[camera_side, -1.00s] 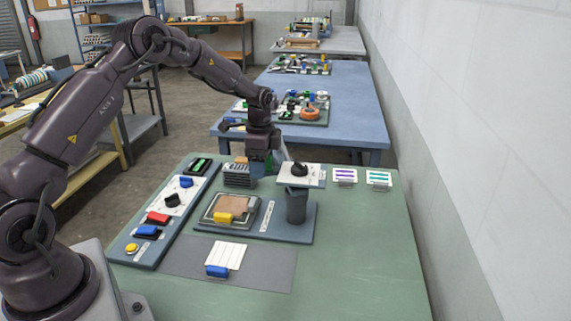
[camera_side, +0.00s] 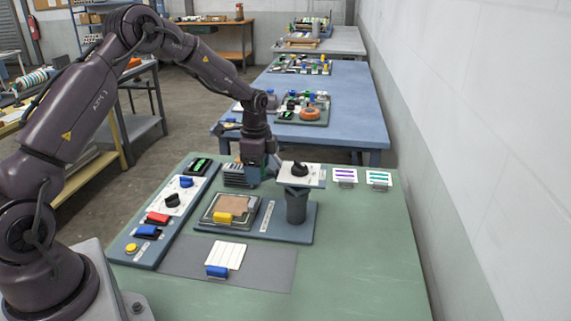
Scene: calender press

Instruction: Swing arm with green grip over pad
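The pad is a tan square (camera_side: 234,201) in a pale frame on a blue-grey base, with a yellow grip (camera_side: 223,217) at its front edge. A dark round post (camera_side: 296,209) stands at the right of this base. A white plate with a black knob (camera_side: 300,169) appears just above and behind the post; I cannot tell whether they are joined. My gripper (camera_side: 254,180) points down behind the pad, left of the post and beside a dark ribbed block. Its fingertips are too small to read. I cannot clearly make out the green grip near it.
A blue-grey panel (camera_side: 152,253) at the left carries knobs and red, blue and yellow controls. Two small cards (camera_side: 378,178) stand at the back right. The green table's right side is clear.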

